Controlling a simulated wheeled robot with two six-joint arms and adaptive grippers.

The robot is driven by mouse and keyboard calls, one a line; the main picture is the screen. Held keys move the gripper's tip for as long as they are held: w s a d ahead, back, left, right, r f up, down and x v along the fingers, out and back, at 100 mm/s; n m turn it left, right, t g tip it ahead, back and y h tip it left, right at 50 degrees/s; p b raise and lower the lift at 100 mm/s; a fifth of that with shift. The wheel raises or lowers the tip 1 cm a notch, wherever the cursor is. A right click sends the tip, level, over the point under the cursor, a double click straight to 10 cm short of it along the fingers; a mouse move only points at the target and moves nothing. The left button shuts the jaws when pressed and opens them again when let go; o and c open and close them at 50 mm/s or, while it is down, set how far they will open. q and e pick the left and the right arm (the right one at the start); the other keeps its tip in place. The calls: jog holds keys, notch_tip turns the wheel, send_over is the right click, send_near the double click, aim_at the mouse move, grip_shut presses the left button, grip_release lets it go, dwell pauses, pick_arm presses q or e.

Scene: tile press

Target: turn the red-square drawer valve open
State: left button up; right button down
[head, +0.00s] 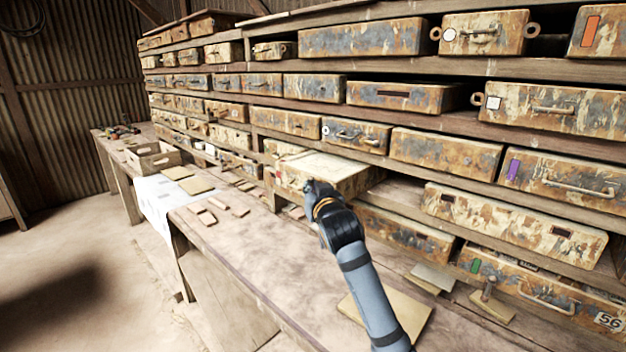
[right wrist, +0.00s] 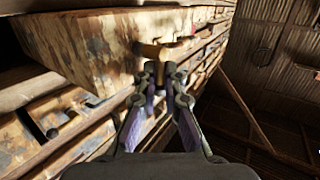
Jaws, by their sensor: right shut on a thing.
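My right gripper (head: 312,188) is at the front of a rust-and-cream drawer (head: 338,168) that stands out from the rack in the head view. In the right wrist view the gripper (right wrist: 169,76) has its fingertips close together on a tan handle (right wrist: 150,50) on the drawer's front (right wrist: 85,50). The fingers hide part of the handle. An orange-red upright rectangle (head: 591,31) marks a drawer at the top right. My left gripper is not in view.
The rack holds several rows of worn drawers, some with handles (head: 580,187) or side rings. A wooden bench (head: 240,230) runs below, with loose tan boards (head: 196,186) and a small crate (head: 150,157). The floor at left is clear.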

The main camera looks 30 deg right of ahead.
jog(key=shift+r+p, duration=0.5)
jog(key=shift+r, duration=0.1)
jog(key=shift+f, duration=0.25)
jog(key=c, duration=1.7)
grip_release()
jog(key=shift+w, duration=0.1)
jog(key=shift+c, duration=0.2)
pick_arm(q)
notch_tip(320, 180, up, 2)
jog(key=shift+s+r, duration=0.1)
pick_arm(e)
jog(key=shift+f, duration=0.1)
jog(key=shift+g, duration=0.3)
jog(key=v, duration=1.2)
